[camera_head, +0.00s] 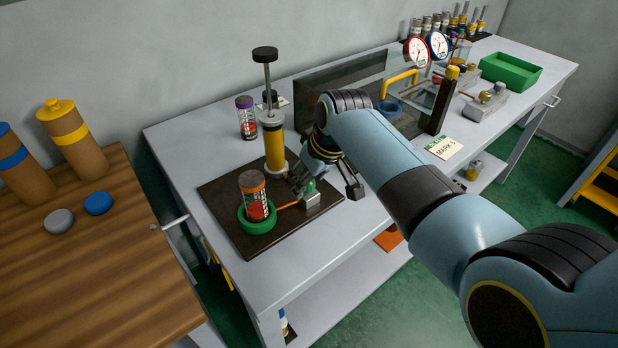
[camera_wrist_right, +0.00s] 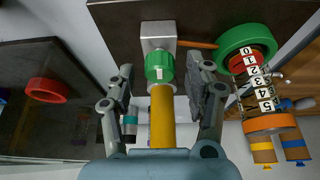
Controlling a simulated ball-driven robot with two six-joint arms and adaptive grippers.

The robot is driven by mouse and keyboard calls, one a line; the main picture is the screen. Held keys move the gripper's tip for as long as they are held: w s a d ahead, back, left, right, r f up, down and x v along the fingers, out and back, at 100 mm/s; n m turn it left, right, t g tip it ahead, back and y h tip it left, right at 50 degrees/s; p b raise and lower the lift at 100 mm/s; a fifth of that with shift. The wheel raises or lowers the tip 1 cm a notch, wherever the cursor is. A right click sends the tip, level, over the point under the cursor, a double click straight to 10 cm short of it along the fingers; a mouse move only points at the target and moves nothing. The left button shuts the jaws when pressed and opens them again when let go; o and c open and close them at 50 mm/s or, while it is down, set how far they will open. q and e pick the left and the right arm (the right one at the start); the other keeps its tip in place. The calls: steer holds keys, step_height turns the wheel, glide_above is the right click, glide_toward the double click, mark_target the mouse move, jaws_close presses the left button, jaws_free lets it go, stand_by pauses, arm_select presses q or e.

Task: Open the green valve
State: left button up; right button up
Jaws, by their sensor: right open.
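The green valve (camera_head: 309,187) is a small round knob on a grey metal block (camera_head: 312,203) on the dark base plate (camera_head: 228,183). In the right wrist view the valve (camera_wrist_right: 160,67) shows with a white mark on it, in front of the block. My right gripper (camera_head: 325,180) is open above the plate. In the wrist view its two fingers (camera_wrist_right: 166,85) stand apart on either side of the valve, and I see no contact. My left gripper is not in view.
A numbered canister with an orange cap (camera_head: 253,196) stands in a green ring (camera_head: 257,222) beside the block, joined by a copper pipe (camera_head: 289,206). A yellow pump cylinder (camera_head: 274,147) rises close behind my gripper. A dark panel (camera_head: 340,88) stands behind my arm.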

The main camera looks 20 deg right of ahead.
jaws_close()
stand_by(0.4)
